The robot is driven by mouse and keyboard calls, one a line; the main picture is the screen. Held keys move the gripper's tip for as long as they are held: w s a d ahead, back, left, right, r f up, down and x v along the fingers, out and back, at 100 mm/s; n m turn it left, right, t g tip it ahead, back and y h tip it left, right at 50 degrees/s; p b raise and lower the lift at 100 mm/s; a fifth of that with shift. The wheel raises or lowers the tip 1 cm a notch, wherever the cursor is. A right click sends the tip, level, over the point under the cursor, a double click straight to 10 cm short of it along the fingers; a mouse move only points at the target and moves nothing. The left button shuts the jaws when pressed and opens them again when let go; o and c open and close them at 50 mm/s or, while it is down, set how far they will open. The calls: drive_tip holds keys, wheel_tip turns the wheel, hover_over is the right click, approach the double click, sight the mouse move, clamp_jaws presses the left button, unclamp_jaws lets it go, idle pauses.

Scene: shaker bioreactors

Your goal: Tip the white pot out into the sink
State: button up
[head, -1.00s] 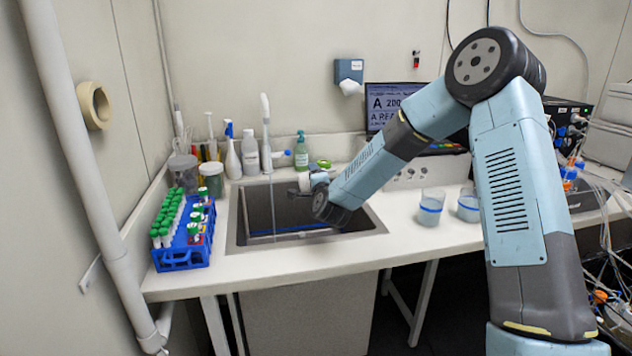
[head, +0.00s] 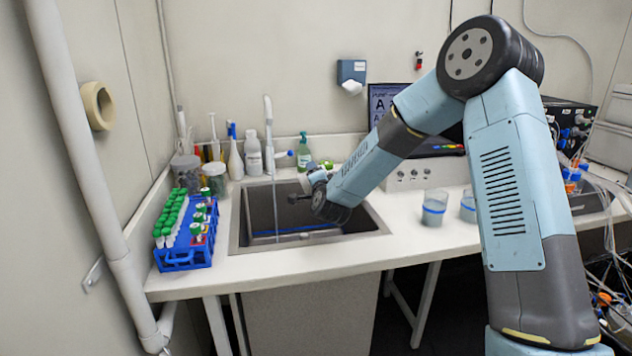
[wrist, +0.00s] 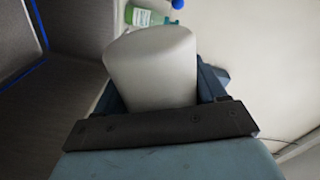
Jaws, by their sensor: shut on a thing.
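The white pot (wrist: 152,68) fills the middle of the wrist view, a smooth pale body with rounded edges. My gripper (wrist: 160,92) is shut on it, with dark jaw parts on both sides. Its opening and any contents are hidden. In the head view, my gripper (head: 304,196) is over the back right part of the sink (head: 262,212), and my wrist mostly hides the pot. The sink is a dark basin with a metal rim, set in the white counter. I cannot tell the pot's exact tilt.
A tall white tap (head: 268,125) stands behind the sink. A green bottle (head: 303,150) and white bottles (head: 253,155) line the back. A blue rack of green-capped tubes (head: 186,252) is left of the sink. A beaker (head: 433,208) stands on the right counter.

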sight(305, 178)
drive_tip(key=shift+a+r+n, duration=0.1)
drive_tip(key=shift+r+n, duration=0.6)
drive_tip(key=shift+r, duration=0.75)
drive_tip(key=shift+s+a+n, duration=0.1)
drive_tip(key=shift+a+n, duration=0.1)
drive_tip(key=shift+n, duration=0.6)
drive_tip(key=shift+s+a+f+n, duration=0.2)
drive_tip(key=shift+a+f+n, duration=0.35)
drive_tip(key=shift+a+f, duration=0.2)
drive_tip(key=shift+s+a+f+n, duration=0.2)
drive_tip(key=shift+a+f+n, duration=0.4)
drive_tip(key=shift+f, duration=0.2)
drive_tip(key=shift+s+a+f+n+t, duration=0.15)
drive_tip(key=shift+a+f+n+t, duration=0.25)
drive_tip(key=shift+n, duration=0.45)
drive_tip(key=shift+f+n+h, duration=0.3)
drive_tip(key=shift+f+n, duration=0.25)
drive_tip(key=shift+n, duration=0.65)
drive_tip(key=shift+w+d+f+n, duration=0.1)
drive_tip(key=shift+d+f+n, duration=0.2)
drive_tip(key=shift+n, duration=0.65)
drive_tip(key=shift+w+d+f+n, duration=0.1)
drive_tip(key=shift+d+f+n, duration=0.15)
drive_tip(key=shift+n, duration=0.7)
